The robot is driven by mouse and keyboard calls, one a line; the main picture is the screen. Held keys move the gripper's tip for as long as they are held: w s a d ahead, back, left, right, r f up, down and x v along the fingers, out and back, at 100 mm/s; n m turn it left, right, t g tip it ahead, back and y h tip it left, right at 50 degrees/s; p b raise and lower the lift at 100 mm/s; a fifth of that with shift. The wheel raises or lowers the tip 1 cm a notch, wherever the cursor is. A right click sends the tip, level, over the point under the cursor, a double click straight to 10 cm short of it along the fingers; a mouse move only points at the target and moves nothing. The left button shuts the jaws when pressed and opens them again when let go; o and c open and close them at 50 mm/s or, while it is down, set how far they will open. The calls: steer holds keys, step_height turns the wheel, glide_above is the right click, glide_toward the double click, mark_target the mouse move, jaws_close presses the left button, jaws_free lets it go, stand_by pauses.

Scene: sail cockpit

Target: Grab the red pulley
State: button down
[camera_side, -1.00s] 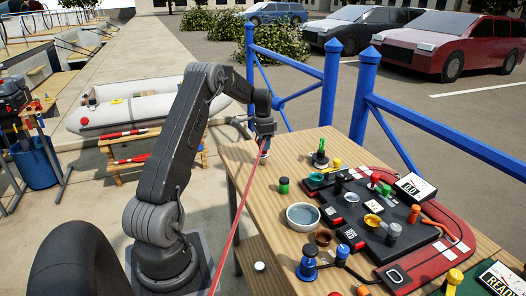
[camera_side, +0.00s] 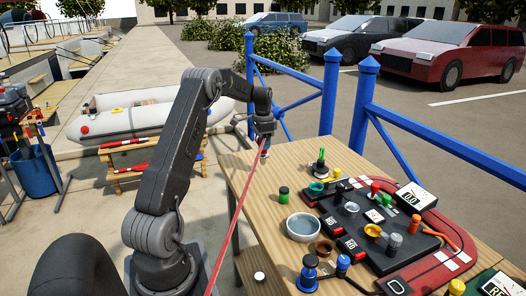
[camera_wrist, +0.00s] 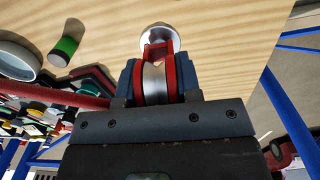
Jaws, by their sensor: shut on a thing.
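The red pulley (camera_wrist: 155,82) shows in the wrist view with red cheeks and a silver wheel. It sits between the two blue-grey fingers of my gripper (camera_wrist: 157,74), which are shut on it. A round silver piece (camera_wrist: 160,34) shows just beyond its red end; I cannot tell whether they are joined. In the side view my gripper (camera_side: 265,148) points down over the table's far left corner, and the pulley is mostly hidden. A taut red rope (camera_side: 234,212) runs from near the gripper down toward the front.
The wooden table (camera_side: 262,186) holds a green-capped dark cylinder (camera_side: 284,195), a grey-blue bowl (camera_side: 303,227) and a dark instrument board (camera_side: 398,246) with coloured pieces. Blue railings (camera_side: 362,105) stand behind it. The table's left corner is mostly clear.

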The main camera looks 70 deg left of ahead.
steer(key=s+a+r, duration=0.2)
steer(key=s+r, duration=0.5)
steer(key=s, duration=0.4)
steer(key=shift+s+a, duration=0.2)
steer(key=shift+a, duration=0.15)
